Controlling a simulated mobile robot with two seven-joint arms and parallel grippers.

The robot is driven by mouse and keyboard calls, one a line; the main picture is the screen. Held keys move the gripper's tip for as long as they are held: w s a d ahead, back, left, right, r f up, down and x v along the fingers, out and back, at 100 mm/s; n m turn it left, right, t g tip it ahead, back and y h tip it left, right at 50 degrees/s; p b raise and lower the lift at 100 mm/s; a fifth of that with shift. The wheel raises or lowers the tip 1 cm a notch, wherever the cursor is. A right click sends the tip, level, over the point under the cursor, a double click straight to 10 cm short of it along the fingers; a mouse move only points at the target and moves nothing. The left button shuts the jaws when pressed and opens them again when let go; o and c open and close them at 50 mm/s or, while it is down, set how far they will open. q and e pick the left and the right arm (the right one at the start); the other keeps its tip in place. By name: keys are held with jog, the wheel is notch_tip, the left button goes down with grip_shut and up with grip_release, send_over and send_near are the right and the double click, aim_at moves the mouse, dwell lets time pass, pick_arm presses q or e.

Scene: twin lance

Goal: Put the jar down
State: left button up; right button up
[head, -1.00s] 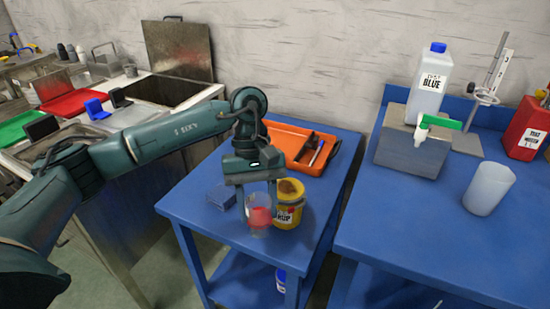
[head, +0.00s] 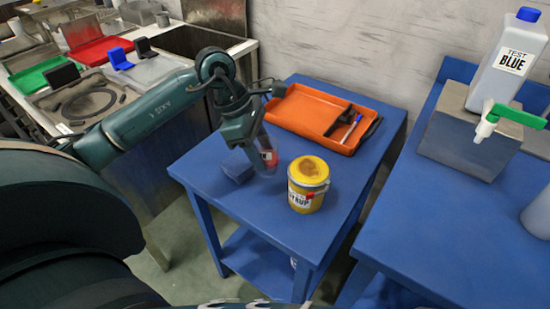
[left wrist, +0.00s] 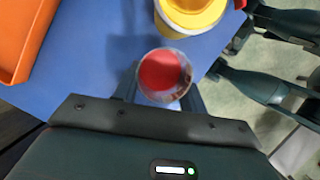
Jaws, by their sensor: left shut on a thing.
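The jar (head: 269,158) is a small clear vessel with red contents, partly hidden by the fingers in the head view. My left gripper (head: 260,163) is shut on it, tilted, over the blue cart top (head: 215,185). In the left wrist view the jar (left wrist: 163,73) shows from above, with a round red face between the fingers. I cannot tell whether it touches the cart top. My right gripper is not in view.
A yellow syrup tub (head: 307,186) stands right of the jar. The cart's front left is clear. A blue bench (head: 425,230) stands to the right.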

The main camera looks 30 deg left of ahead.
pick_arm(q)
notch_tip(320, 180, down, 3)
jog(key=shift+r, duration=0.1)
notch_tip(320, 180, down, 3)
jog(key=shift+f, duration=0.2)
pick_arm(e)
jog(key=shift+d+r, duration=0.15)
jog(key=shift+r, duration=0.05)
pick_arm(q)
jog(key=shift+f+b, duration=0.1)
jog(key=shift+b, duration=0.25)
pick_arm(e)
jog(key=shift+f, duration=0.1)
pick_arm(q)
jog(key=o, duration=1.1)
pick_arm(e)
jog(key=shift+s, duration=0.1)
